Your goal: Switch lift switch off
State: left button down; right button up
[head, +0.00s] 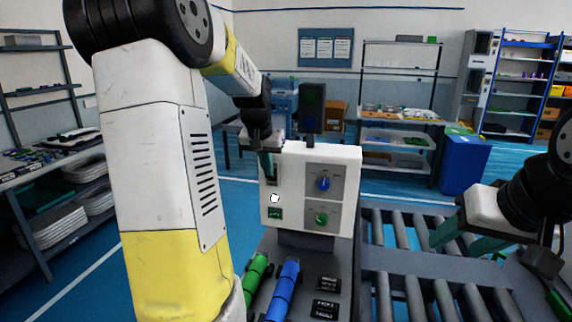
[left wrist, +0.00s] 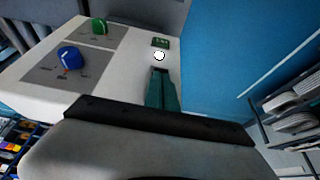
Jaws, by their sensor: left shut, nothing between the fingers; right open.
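A white control box (head: 342,160) stands in the middle of the head view. Its face bears a small lever switch with a white round tip (head: 275,198), above a green label (head: 275,214). The tip also shows in the left wrist view (left wrist: 159,56). I cannot read whether this is the lift switch. My left gripper (head: 268,172) is shut and empty, at the box's left side just above the white tip. Its green fingers (left wrist: 161,88) point toward the tip; contact cannot be told. My right gripper (head: 452,238) is open and empty over the rollers.
The box also has a blue knob (head: 323,184) and a green knob (head: 321,218). A green cylinder (head: 255,272) and a blue cylinder (head: 284,288) lie in front of it. A roller conveyor (head: 405,288) runs at right. A shelf (head: 35,215) stands at left.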

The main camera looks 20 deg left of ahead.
pick_arm(q)
jog(key=shift+s+f+t, duration=0.5)
jog(key=shift+f+t, duration=0.25)
jog(key=shift+t, duration=0.25)
jog(key=shift+w+r, duration=0.3)
jog(key=shift+w, duration=0.45)
